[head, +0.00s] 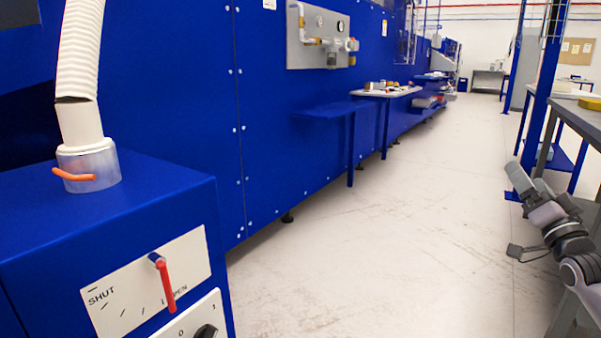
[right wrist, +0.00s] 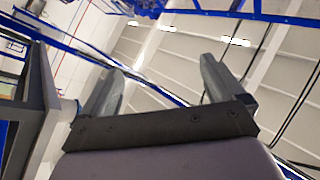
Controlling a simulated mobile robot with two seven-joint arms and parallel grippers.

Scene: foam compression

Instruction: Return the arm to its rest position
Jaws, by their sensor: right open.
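My right arm comes in at the right edge of the head view, bent upward, beside the workbench on that side. Its gripper (head: 523,168) points up in front of a blue post. In the right wrist view the two grey fingers of the gripper (right wrist: 162,70) stand wide apart with nothing between them, and the ceiling shows behind them. My left gripper is not in view.
A blue cabinet (head: 105,225) with a red-handled lever (head: 165,282) and a white hose (head: 80,60) stands at left. A long blue machine (head: 270,110) runs behind it, with small shelves. A dark-topped workbench (head: 575,118) is at right. The floor (head: 400,240) between is clear.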

